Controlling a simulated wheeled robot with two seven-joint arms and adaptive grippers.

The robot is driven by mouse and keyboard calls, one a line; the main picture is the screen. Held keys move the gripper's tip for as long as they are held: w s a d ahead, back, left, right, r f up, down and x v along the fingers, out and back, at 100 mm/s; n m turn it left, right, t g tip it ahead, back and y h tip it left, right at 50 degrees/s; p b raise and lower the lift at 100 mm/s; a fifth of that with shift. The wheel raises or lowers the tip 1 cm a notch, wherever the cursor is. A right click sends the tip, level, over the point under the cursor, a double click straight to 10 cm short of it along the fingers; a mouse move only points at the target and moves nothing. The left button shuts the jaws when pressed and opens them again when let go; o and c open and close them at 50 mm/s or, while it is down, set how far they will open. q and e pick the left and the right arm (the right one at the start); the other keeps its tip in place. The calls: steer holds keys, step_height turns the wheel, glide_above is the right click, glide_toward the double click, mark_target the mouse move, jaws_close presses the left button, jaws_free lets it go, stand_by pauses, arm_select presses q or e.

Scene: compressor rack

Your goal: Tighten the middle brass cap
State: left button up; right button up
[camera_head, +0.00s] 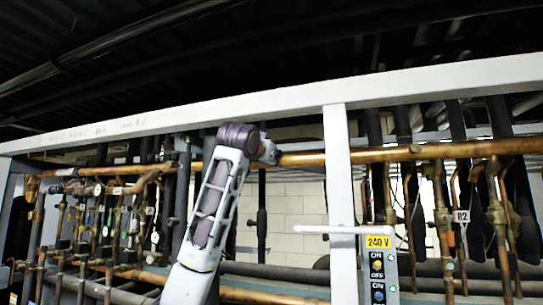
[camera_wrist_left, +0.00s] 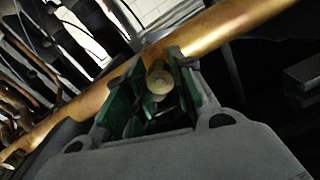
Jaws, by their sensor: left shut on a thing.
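A round brass cap (camera_wrist_left: 158,82) sits between the fingers of my left gripper (camera_wrist_left: 155,92) in the left wrist view, beside the thick copper pipe (camera_wrist_left: 215,30). The green-padded fingers are shut on it, one on each side. In the head view my left arm reaches up to the same copper pipe (camera_head: 370,155), and the left gripper (camera_head: 270,151) is at the pipe, partly hidden by the wrist. The cap itself is hidden there. A small brass fitting (camera_head: 415,148) shows on the pipe farther right. My right gripper is not in view.
A pale frame beam (camera_head: 290,105) runs above the pipe, and an upright post (camera_head: 338,180) stands right of my arm. A 240 V switch box (camera_head: 378,265) is at the lower right. Thin pipes and valves crowd both sides. A block wall (camera_head: 290,205) lies behind.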

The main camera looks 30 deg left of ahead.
arm_select(q)
steer(key=m+p, duration=0.4)
steer(key=m, duration=0.5)
steer(key=shift+f+m, duration=0.1)
steer(key=shift+m, duration=0.2)
steer(key=m, duration=0.5)
jaws_close()
steer(key=shift+m, duration=2.7)
steer(key=o, duration=1)
jaws_free()
steer(key=shift+a, duration=0.1)
steer(key=shift+o, duration=0.2)
